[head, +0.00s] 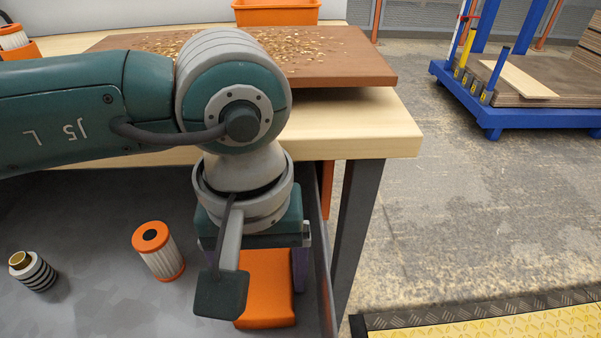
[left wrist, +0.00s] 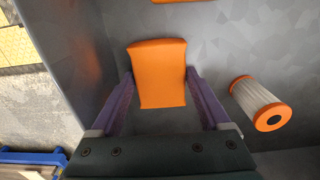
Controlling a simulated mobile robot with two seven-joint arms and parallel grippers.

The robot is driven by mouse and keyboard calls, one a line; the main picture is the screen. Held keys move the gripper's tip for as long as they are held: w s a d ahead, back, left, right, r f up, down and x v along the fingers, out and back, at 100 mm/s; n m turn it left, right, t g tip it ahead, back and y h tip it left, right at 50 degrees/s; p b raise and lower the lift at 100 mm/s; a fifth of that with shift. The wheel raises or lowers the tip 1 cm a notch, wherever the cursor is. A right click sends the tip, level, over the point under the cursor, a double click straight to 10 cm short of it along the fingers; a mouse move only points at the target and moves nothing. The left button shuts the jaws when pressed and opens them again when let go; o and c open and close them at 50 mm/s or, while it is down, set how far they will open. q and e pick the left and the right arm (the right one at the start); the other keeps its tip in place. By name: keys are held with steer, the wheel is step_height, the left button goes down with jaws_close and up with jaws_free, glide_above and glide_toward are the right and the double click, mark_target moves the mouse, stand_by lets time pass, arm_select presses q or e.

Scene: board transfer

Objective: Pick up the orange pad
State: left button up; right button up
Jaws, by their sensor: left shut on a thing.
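The orange pad (head: 268,292) shows below my left wrist in the head view, inside a grey-walled bin near its right wall. My left gripper (left wrist: 159,75) has its two purple fingers on either side of the orange pad (left wrist: 160,90) in the left wrist view, shut on it. In the head view my wrist hides the upper part of the pad and most of the fingers. Whether the pad touches the bin floor cannot be told. My right gripper is not in view.
A white pleated filter with orange ends (head: 160,252) and a striped cylinder (head: 35,272) lie in the bin. The bin's right wall (head: 322,262) is close to the pad. Beyond stands a wooden table (head: 400,125) bearing a brown board (head: 350,70) with scattered chips.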

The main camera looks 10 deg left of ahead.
mark_target(264, 280)
arm_select(q)
steer(key=shift+r, duration=0.1)
steer(key=shift+r, duration=0.6)
step_height(264, 280, up, 19)
steer(key=p, duration=0.3)
steer(key=shift+f, duration=0.15)
